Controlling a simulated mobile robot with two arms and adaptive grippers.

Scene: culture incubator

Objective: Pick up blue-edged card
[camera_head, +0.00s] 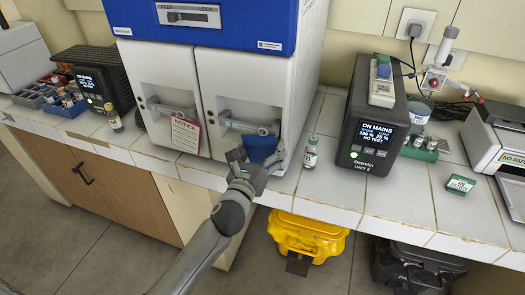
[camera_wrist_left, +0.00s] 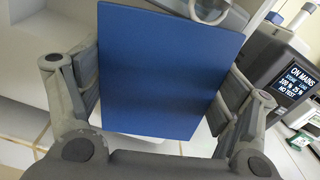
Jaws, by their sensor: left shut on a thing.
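The blue-edged card (camera_head: 261,148) shows only a plain blue face, in front of the right white door of the incubator by its handle. My left gripper (camera_head: 256,160) is shut on it, with the fingers at its two sides. In the left wrist view the card (camera_wrist_left: 170,70) fills the middle between the fingers of the left gripper (camera_wrist_left: 165,95), tilted slightly. I cannot tell whether the card still touches the handle behind it. My right gripper is in neither view.
A red-edged notice card (camera_head: 186,136) hangs on the left door. A small vial (camera_head: 310,153) stands right of my gripper, close to the dark Ostrelin unit (camera_head: 376,125). Another vial (camera_head: 113,118) stands at the left. A yellow bin (camera_head: 308,238) sits below the counter.

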